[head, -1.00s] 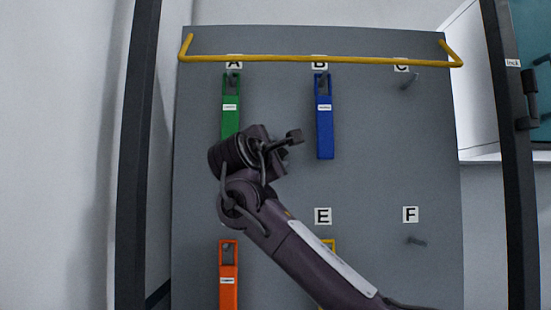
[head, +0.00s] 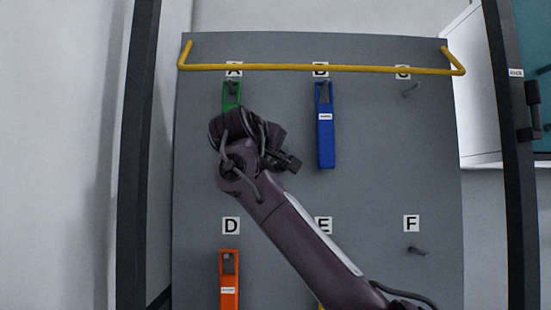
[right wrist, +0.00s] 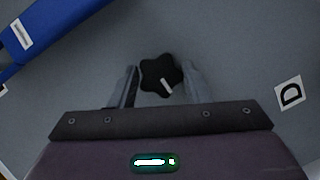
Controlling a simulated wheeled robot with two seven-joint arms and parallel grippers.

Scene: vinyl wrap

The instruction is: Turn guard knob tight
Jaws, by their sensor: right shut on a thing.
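The guard knob (right wrist: 158,72) is black and star-shaped with a white mark, and shows against the grey board in the right wrist view. My right gripper (right wrist: 161,78) is shut on it, one finger on each side. In the head view the knob is hidden behind my right wrist and forearm, which lie over the board between labels A and D. My left gripper is not in view.
A yellow bar (head: 320,68) spans the top of the grey board (head: 380,160). A green holder (head: 231,95), a blue holder (head: 326,140) and an orange holder (head: 229,280) hang on pegs. The pegs at C (head: 410,89) and F (head: 418,251) are bare.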

